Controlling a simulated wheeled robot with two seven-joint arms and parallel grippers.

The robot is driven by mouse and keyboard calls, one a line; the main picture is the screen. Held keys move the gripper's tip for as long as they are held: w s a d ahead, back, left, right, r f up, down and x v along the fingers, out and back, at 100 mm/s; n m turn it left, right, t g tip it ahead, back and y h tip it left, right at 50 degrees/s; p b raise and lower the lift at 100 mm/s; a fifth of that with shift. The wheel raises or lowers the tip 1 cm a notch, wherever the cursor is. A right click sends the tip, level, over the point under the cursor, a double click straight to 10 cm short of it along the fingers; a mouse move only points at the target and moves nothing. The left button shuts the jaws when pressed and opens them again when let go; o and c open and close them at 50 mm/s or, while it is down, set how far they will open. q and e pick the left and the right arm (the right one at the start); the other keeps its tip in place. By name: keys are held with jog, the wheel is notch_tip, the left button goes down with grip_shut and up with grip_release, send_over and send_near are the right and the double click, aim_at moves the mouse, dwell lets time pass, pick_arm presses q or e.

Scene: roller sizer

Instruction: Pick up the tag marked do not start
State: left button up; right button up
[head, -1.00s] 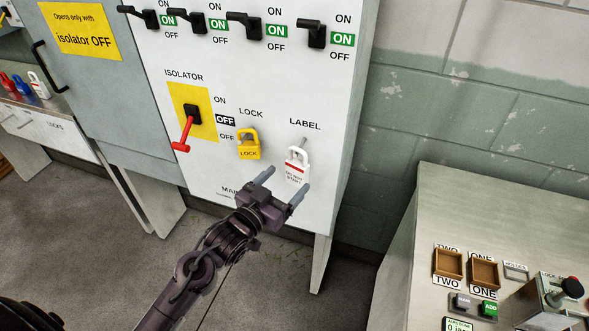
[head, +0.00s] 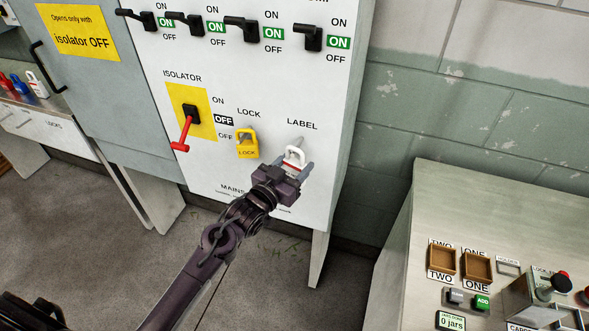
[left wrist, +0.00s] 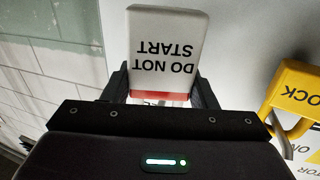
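In the left wrist view the fingers (left wrist: 162,85) stand close along both edges of the tag and look open; contact is not clear. The words on the tag read upside down there. My right gripper is not in view.
A yellow lock (head: 247,144) hangs just left of the tag, near the red isolator handle (head: 184,133), which points down at OFF. Black switches line the panel above. A grey bench with brown trays (head: 442,261) stands at the lower right.

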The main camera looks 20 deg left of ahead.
pick_arm(q)
jog(key=c, duration=0.5)
jog(key=shift+c, duration=0.2)
jog(key=shift+r, duration=0.45)
jog(key=shift+s+r+b, duration=0.15)
jog(key=shift+r+b, duration=0.1)
jog(key=shift+b, duration=0.15)
jog(key=b+v, duration=0.3)
jog(key=v, duration=1.4)
jog(key=shift+s, duration=0.3)
